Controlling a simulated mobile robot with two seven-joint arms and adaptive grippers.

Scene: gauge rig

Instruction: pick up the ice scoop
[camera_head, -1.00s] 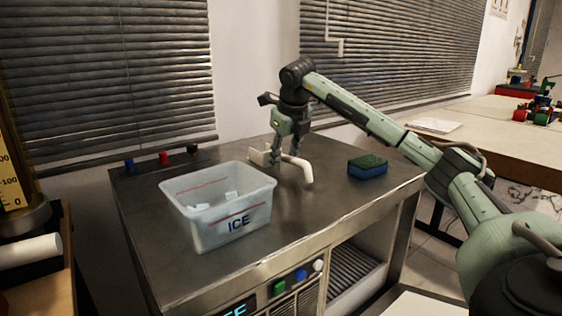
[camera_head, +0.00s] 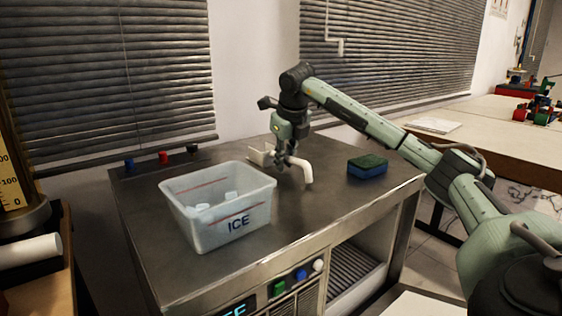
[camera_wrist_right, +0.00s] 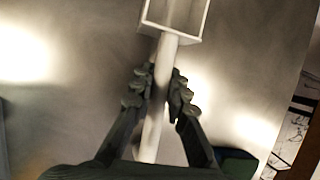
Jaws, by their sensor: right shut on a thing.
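The white ice scoop (camera_head: 304,169) is on the steel counter top, to the right of the ice bin. Its box-shaped bowl points left and back, and its handle bends down at the right end. In the right wrist view the scoop's bowl (camera_wrist_right: 176,18) is at the top and its handle runs down the middle. My right gripper (camera_head: 286,160) is over the scoop, shut on the handle. Its two fingers also show in the right wrist view (camera_wrist_right: 162,84), one on each side of the handle. I cannot tell if the scoop touches the counter. My left gripper is not in view.
A clear bin marked ICE (camera_head: 237,224) with ice cubes stands left of the scoop. A blue and green sponge (camera_head: 367,166) lies to the right. The steel counter (camera_head: 150,245) has small coloured items at its back left. Blinds and a wall are behind.

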